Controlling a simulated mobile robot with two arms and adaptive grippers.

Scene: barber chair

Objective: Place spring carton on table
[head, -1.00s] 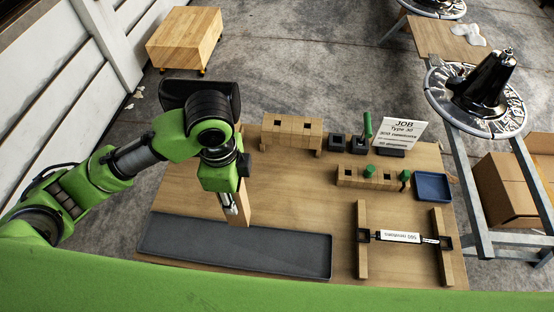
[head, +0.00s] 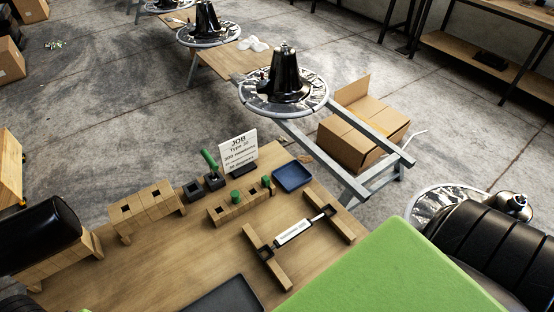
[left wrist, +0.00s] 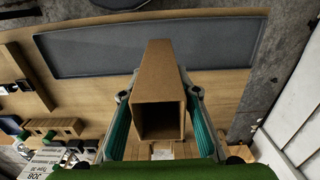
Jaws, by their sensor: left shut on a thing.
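My left gripper (left wrist: 159,98) shows in the left wrist view, its two fingers closed on the sides of a plain brown carton (left wrist: 158,72). The carton's near end is open and looks dark inside. It is over the wooden table (left wrist: 90,100), close to the long grey tray. I cannot tell whether its far end touches the table. In the head view the table (head: 185,258) shows at the lower left, but the carton and left gripper's fingers are out of sight. My right gripper is in neither view.
The long grey tray (left wrist: 75,62) lies along the table edge. The table holds wooden blocks (head: 147,212), a JOB sign (head: 238,152), a blue tray (head: 293,176) and a wooden cradle (head: 268,258) with a labelled cylinder (head: 293,232). A cardboard box (head: 350,140) stands beyond.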

